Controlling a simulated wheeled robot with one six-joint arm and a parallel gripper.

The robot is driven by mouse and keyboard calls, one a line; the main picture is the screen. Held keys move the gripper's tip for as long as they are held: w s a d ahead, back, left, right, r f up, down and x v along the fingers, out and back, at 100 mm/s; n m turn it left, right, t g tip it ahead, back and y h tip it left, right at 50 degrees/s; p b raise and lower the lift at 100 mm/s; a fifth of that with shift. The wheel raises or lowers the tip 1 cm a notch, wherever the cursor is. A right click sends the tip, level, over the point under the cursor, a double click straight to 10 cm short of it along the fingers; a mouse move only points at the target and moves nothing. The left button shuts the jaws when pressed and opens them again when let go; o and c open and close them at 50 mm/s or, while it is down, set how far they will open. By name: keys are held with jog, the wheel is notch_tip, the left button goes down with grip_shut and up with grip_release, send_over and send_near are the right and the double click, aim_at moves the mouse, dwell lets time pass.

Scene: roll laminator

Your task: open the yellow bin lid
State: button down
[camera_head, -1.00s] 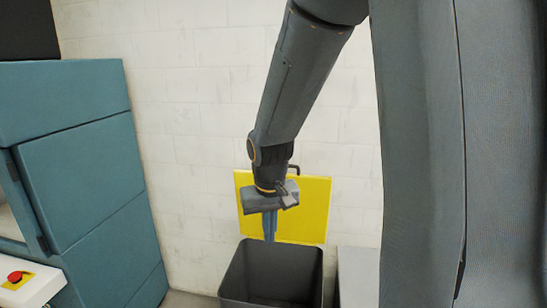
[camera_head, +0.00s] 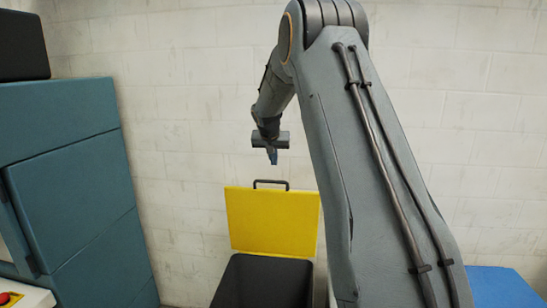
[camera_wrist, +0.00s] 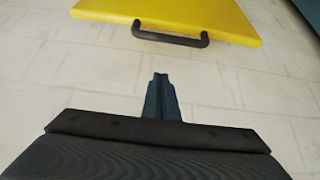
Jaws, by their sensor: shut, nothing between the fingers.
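The yellow bin lid (camera_head: 272,222) stands raised, upright at the back of the dark grey bin (camera_head: 262,283), whose mouth is open. A dark handle (camera_head: 271,183) sits on the lid's top edge. My gripper (camera_head: 273,159) is above the lid and its handle, apart from both, with its fingers together and empty. In the wrist view the lid (camera_wrist: 175,14) shows at the top with its handle (camera_wrist: 170,36). My gripper's fingers (camera_wrist: 159,80) are closed there, with a gap to the handle.
A white block wall (camera_head: 190,120) is behind. A blue surface (camera_head: 500,287) lies at lower right.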

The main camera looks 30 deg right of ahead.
jog(key=f+p, duration=0.2)
jog(key=f, duration=0.1)
jog(key=w+f+p, duration=0.1)
jog(key=f, duration=0.1)
jog(key=shift+d+f, duration=0.25)
jog(key=shift+d, duration=0.05)
jog(key=shift+s+a+f+p, duration=0.3)
jog(key=shift+s+a, duration=0.05)
jog(key=shift+s, duration=0.25)
